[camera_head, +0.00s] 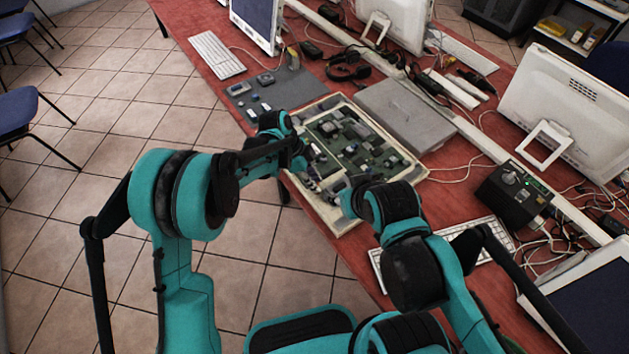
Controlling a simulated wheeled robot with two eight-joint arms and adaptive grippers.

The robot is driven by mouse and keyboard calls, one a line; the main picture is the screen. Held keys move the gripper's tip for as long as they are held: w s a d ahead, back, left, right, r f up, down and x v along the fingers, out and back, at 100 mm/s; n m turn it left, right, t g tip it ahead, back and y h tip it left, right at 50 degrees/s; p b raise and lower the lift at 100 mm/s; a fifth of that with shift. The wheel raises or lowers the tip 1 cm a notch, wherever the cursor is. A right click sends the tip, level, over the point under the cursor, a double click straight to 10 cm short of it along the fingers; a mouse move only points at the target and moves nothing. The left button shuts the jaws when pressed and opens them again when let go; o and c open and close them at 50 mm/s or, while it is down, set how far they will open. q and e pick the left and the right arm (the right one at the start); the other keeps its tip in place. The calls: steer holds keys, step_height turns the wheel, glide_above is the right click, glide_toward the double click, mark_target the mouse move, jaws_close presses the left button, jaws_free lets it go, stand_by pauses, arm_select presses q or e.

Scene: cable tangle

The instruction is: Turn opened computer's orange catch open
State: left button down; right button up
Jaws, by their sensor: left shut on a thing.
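The opened computer (405,170) lies flat on the red table, a shallow pale case with a green board and many parts showing. My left gripper (300,152) is at the left part of the case, shut on a small part there. I take that part to be the orange catch; its colour and how far it is turned are too small and covered to make out. My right gripper (338,196) is over the near side of the case. Its fingers are mostly hidden by its own wrist, so I cannot tell whether they are open.
A grey flat box (405,112) lies just behind the case. A black control box (512,195) and loose cables are at the right. A white keyboard (450,250) lies near the front edge, partly behind my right arm. A grey mat (290,88) with small parts is behind left.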

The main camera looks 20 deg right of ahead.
arm_select(q)
steer(key=m, duration=0.2)
steer(key=m+g+y, duration=0.1)
steer(key=m, duration=0.2)
steer(key=shift+w+d+m+g, duration=0.2)
steer(key=shift+w+m+g, duration=0.1)
steer(key=shift+g, duration=0.1)
steer(key=shift+d+m+g+y+p, duration=0.1)
steer(key=shift+m+g+y+p, duration=0.25)
steer(key=shift+m, duration=0.7)
steer(key=shift+m+g+y+p, duration=0.1)
steer(key=shift+m+y, duration=0.35)
steer(key=shift+m, duration=0.6)
steer(key=c, duration=1.6)
jaws_free()
steer(key=shift+w+r, duration=0.1)
steer(key=v, duration=1.1)
steer(key=shift+r, duration=0.4)
steer(key=shift+w, duration=0.1)
